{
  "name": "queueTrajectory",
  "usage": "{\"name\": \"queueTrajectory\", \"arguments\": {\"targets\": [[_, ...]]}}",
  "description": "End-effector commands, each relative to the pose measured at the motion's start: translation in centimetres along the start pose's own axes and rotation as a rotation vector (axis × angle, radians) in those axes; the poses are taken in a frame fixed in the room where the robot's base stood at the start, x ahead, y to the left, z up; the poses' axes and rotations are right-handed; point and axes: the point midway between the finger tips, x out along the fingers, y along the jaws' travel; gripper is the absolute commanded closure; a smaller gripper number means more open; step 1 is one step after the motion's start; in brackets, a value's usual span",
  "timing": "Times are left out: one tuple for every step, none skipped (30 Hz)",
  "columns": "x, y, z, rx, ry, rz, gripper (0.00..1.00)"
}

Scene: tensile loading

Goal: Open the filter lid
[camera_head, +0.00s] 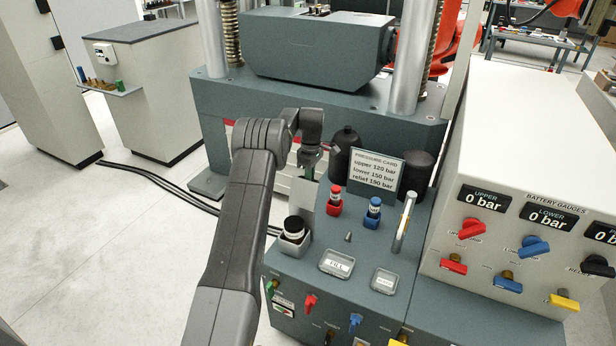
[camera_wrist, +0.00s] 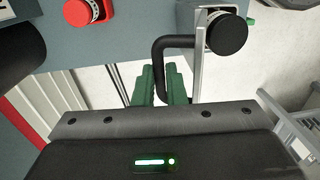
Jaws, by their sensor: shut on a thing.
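A black round cap with a white band (camera_head: 293,226) sits in a grey square housing at the console's front left corner; I take it for the filter lid. In the wrist view the black cap (camera_wrist: 228,33) is at the upper right. A bent black bar (camera_wrist: 175,41) runs from beside it down to my gripper. My gripper (camera_wrist: 166,82) has green fingers close together, shut on the bar's end. In the head view my gripper (camera_head: 308,172) is behind the cap, partly hidden by my arm. The lid's hinge or seam cannot be made out.
A red-capped fitting (camera_head: 334,200) and a blue-capped fitting (camera_head: 372,212) stand right of the black cap. A dark cylinder (camera_head: 344,150) and the pressure card (camera_head: 376,172) are close to my gripper. Open floor (camera_head: 120,250) lies to the left.

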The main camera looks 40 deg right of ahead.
Motion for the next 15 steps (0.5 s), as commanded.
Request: {"name": "queueTrajectory", "arguments": {"targets": [[0.58,0.8,0.12,0.001,0.005,0.022,1.0],[0.63,0.89,0.13,0.001,0.004,0.023,1.0],[0.7,0.98,0.15,0.001,0.004,0.023,1.0],[0.75,1.03,0.17,0.002,0.004,0.023,1.0],[0.78,1.08,0.18,0.002,0.004,0.023,1.0],[0.8,1.14,0.2,0.002,0.004,0.023,1.0],[0.81,1.18,0.22,0.002,0.003,0.024,1.0],[0.8,1.21,0.23,0.002,0.003,0.024,1.0],[0.8,1.24,0.24,0.002,0.003,0.024,1.0],[0.79,1.26,0.25,0.003,0.003,0.025,1.0],[0.79,1.27,0.27,0.003,0.003,0.025,1.0],[0.78,1.29,0.28,0.003,0.003,0.025,1.0],[0.77,1.29,0.29,0.003,0.003,0.025,1.0],[0.76,1.3,0.31,0.003,0.003,0.025,1.0],[0.75,1.31,0.32,0.004,0.003,0.026,1.0]]}}
